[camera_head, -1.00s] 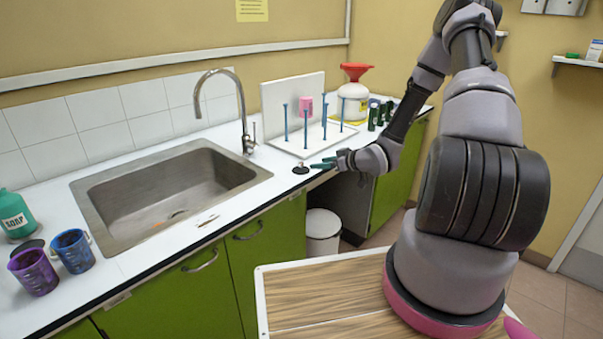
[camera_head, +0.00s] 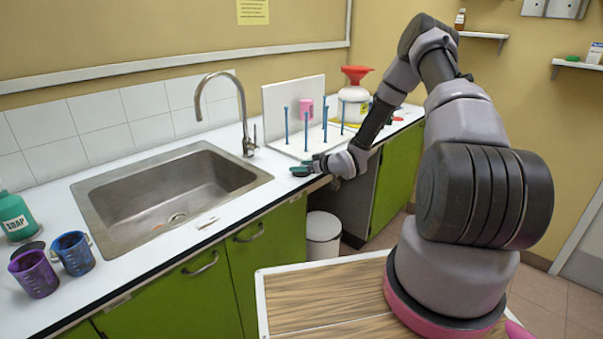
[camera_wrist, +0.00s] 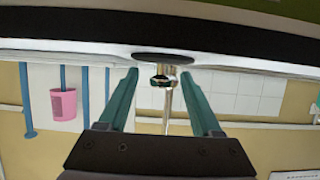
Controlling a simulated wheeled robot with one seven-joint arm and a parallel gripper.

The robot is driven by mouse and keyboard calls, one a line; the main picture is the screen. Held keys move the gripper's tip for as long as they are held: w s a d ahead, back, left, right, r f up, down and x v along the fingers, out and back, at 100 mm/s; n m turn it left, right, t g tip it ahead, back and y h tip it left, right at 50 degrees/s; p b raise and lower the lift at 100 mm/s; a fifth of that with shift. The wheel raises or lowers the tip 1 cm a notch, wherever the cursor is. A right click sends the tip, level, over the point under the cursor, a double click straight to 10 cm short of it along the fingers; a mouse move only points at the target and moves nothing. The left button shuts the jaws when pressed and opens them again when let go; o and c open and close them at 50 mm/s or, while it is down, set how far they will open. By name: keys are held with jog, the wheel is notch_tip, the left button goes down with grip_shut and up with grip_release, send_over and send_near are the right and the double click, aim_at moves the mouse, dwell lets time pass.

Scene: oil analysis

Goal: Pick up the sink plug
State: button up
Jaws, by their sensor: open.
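The sink plug (camera_wrist: 165,57) is a dark disc with a shiny metal knob. In the wrist view, which shows the room upside down, it rests on the white counter close to the front edge. My gripper (camera_wrist: 160,75) is open, with one green finger on each side of the knob and gaps between. The fingers have not closed on it. In the head view my gripper (camera_head: 298,170) is low over the counter, right of the sink, and mostly hides the plug.
The steel sink (camera_head: 110,205) and tap (camera_head: 246,140) are left of my gripper. A white peg rack (camera_head: 290,147) stands just behind it, with a pink cup (camera_head: 306,108). A white jug with red funnel (camera_head: 355,75) is further right. A bin (camera_head: 322,235) stands below.

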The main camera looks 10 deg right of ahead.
jog(key=shift+c, duration=0.3)
grip_shut()
notch_tip(320, 180, up, 10)
jog(key=shift+f, duration=0.1)
jog(key=s+d+r+m+t+h, duration=0.2)
jog(key=s+d+m+h, duration=0.5)
jog(key=s, duration=0.4)
jog(key=d+r+h, duration=0.1)
jog(key=d, duration=0.1)
jog(key=shift+s+d+r+t, duration=0.25)
jog(key=shift+d+r+t, duration=0.05)
